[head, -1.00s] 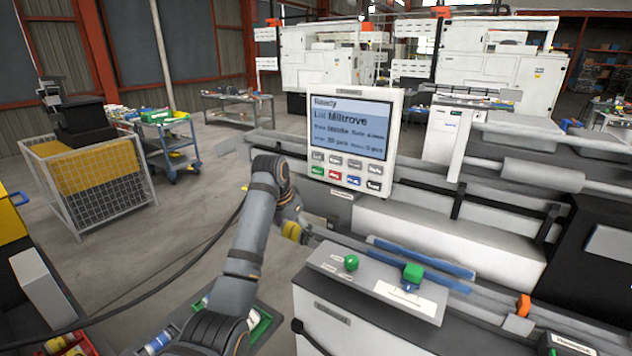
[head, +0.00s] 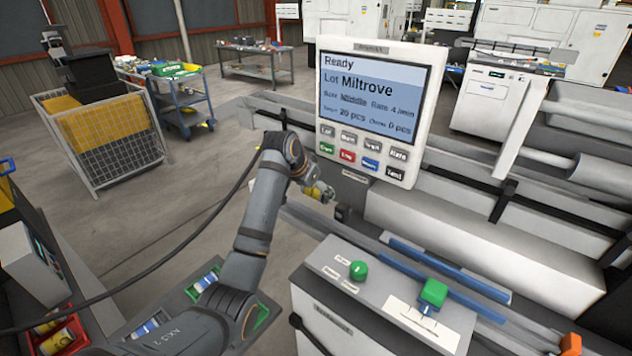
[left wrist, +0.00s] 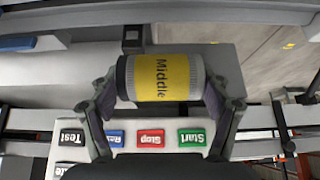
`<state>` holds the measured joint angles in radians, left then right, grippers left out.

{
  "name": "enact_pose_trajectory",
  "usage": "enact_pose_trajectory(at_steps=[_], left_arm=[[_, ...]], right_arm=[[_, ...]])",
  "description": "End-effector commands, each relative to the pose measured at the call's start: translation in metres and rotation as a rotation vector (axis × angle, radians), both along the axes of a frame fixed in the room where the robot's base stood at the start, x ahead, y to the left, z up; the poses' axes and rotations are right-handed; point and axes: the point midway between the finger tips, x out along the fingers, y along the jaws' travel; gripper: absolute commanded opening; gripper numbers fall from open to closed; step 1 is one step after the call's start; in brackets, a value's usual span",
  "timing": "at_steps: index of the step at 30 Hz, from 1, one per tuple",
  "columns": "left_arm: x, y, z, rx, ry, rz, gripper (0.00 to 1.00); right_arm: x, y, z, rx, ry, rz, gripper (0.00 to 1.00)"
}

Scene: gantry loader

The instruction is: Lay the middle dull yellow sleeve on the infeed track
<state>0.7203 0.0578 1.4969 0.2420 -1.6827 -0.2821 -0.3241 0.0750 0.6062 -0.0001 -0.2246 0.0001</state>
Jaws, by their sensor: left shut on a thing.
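My left gripper (head: 326,196) is shut on a dull yellow sleeve (head: 316,191), partly hidden behind the gripper and arm in the head view. In the left wrist view the sleeve (left wrist: 157,78) lies crosswise between the two fingers, reads "Middle" and has grey ends. The infeed track (head: 312,222) is a long grey rail with blue strips, running down to the right past the control box. The sleeve shows near its far left end; I cannot tell its height above the track. My right gripper is not in view.
A control panel (head: 372,110) reading "Ready", "Lot Miltrove" stands just right of the gripper; its buttons also show in the left wrist view (left wrist: 150,138). A box with green knobs (head: 390,290) stands in front of the track. A tray of sleeves (head: 262,318) lies below my left arm.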

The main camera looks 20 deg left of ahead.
Motion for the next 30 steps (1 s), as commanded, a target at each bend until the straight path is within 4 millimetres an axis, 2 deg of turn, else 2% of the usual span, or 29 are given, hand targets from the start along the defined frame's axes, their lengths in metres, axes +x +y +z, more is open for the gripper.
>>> enact_pose_trajectory(at_steps=[2, 7, 10, 14, 21, 29, 30], left_arm=[[0.0, 0.0, -0.012, 0.0, 0.001, -0.001, 0.29], [0.0, 0.0, -0.035, 0.0, 0.001, 0.0, 0.29], [0.0, 0.0, -0.049, -0.001, 0.0, 0.001, 0.29], [0.0, 0.0, -0.063, -0.001, 0.0, 0.001, 0.29], [0.001, 0.0, -0.075, 0.0, -0.002, 0.001, 0.29], [0.001, 0.0, -0.076, 0.0, -0.002, 0.001, 0.29], [0.001, 0.0, -0.076, 0.0, -0.002, 0.001, 0.79]], right_arm=[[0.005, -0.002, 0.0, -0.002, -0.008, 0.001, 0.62], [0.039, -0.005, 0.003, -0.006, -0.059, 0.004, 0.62], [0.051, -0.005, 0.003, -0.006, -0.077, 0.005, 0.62], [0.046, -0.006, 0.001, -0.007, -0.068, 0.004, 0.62], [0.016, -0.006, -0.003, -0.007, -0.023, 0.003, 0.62], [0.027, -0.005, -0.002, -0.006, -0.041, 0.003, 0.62], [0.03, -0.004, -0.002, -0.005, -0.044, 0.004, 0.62]])
